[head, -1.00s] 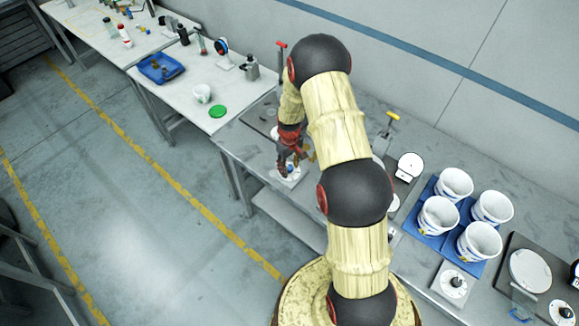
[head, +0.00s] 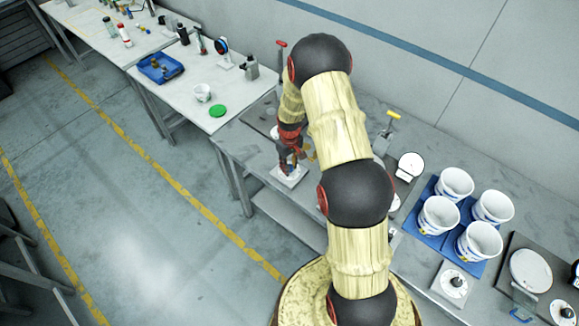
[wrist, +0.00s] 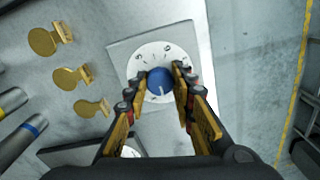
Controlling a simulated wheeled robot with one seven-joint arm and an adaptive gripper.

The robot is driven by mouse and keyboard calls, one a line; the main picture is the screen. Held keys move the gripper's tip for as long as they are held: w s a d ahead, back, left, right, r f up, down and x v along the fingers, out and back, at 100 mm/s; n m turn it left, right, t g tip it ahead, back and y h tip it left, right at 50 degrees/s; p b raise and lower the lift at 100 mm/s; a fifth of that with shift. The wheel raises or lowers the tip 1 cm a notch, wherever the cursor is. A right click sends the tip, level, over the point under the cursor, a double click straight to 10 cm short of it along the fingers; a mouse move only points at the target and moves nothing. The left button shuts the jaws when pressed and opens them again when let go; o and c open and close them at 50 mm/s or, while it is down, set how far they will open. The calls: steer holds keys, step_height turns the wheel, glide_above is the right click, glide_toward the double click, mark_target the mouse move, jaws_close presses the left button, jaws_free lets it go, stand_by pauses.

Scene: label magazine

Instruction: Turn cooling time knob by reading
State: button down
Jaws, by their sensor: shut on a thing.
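The blue knob (wrist: 162,80) sits at the centre of a round white dial (wrist: 152,53) with dark marks and numerals. A white pointer line on the knob points toward the bottom of the wrist picture. The dial is on a pale square plate (wrist: 120,57); the box under it shows in the head view (head: 290,180) near the bench's front edge. My gripper (wrist: 160,91) is shut on the knob, one finger on each side. In the head view my gripper (head: 289,163) is over the box and mostly hides the knob. The numerals are too small to read surely.
Several brass pieces (wrist: 66,78) lie left of the dial in the wrist view. Part of another dial (wrist: 130,152) shows below. White buckets (head: 438,216) on blue mats and a separate knob box (head: 453,284) stand further right on the bench.

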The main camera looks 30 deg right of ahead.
steer(key=shift+f+m+b, duration=0.1)
steer(key=shift+m+b, duration=0.65)
steer(key=shift+m, duration=0.45)
steer(key=shift+m+b, duration=0.65)
steer(key=shift+m, duration=0.75)
steer(key=c, duration=1.5)
jaws_free()
step_height(320, 180, up, 12)
